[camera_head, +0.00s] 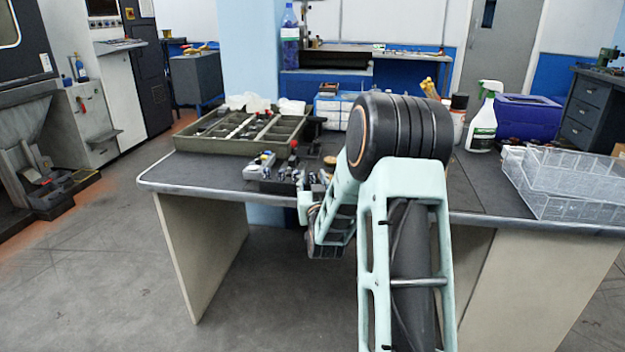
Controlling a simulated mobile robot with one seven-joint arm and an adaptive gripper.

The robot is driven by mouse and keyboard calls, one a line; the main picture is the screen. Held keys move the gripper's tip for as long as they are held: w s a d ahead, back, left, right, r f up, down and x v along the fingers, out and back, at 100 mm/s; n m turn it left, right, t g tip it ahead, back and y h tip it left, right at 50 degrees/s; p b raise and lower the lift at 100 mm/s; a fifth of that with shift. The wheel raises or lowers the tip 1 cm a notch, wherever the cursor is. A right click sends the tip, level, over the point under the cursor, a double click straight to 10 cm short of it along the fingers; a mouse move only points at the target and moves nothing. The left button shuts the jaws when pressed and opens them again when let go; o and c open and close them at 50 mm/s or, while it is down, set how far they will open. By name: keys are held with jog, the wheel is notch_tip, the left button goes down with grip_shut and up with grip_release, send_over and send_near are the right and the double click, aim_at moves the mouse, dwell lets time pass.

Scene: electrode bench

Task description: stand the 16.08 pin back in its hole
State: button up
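The 16.08 pin cannot be told apart from the other small parts in the head view, and no marking is readable. A dark block (275,187) with small metallic and coloured pieces on it sits near the front edge of the bench (210,172). My arm covers the area to the right of this block, so any hole there is hidden. My arm rises in front of the bench and bends back down towards its front edge. The fingers of my gripper cannot be made out, and I cannot see whether it holds anything.
An olive compartment tray (203,147) with small parts stands at the back left of the bench. A small grey and white item (259,166) lies before it.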

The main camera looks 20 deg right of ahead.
jog(key=shift+a, duration=0.1)
jog(key=v, duration=1.2)
jog(key=shift+r, duration=0.1)
notch_tip(320, 180, up, 5)
jog(key=p, duration=0.2)
jog(key=shift+p, duration=0.4)
